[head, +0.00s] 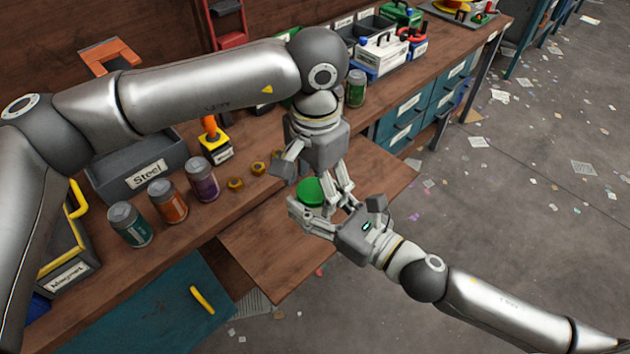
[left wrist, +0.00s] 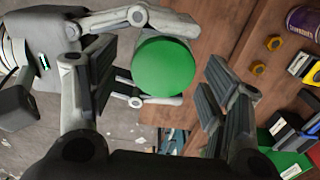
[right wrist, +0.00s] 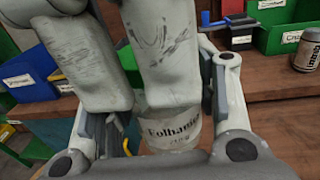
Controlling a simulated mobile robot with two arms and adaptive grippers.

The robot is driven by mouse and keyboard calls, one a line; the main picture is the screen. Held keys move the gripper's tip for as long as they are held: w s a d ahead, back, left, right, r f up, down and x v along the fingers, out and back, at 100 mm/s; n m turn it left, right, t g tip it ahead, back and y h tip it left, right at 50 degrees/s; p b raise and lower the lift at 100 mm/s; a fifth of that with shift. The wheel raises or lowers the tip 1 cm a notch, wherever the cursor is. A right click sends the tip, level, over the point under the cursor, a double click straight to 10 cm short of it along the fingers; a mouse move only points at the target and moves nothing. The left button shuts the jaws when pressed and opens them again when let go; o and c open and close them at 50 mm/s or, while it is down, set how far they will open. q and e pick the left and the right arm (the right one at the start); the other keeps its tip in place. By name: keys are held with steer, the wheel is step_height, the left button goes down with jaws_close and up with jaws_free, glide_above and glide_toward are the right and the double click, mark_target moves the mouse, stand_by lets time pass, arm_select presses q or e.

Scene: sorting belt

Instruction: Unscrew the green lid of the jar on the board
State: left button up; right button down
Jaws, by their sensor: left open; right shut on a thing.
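The jar's round green lid (head: 311,191) shows over the pull-out board (head: 270,262); in the left wrist view the lid (left wrist: 163,66) faces my camera. The clear jar (right wrist: 172,135), with a pale printed label, is upright below it. My right gripper (head: 318,214) is shut on the jar, a finger on either side of it in the right wrist view. My left gripper (head: 318,180) points down from above. Its fingers are open and spread on either side of the lid; I cannot tell whether they touch it. The jar body is mostly hidden in the head view.
Several cans, such as the purple one (head: 202,179), and brass nuts (head: 235,183) stand left of the board. A grey bin (head: 137,178) marked Steel is behind them. A green can (head: 356,88) stands near my left wrist. The board's right part (head: 385,180) is clear.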

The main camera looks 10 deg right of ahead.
arm_select(q)
step_height(320, 180, up, 4)
steer(key=shift+r, duration=0.4)
steer(key=shift+c, duration=1.1)
steer(key=shift+w+a+r, duration=0.1)
steer(key=shift+r, duration=1.35)
step_height(320, 180, down, 8)
steer(key=shift+r, duration=0.15)
steer(key=c, duration=0.9)
steer(key=o, duration=1.1)
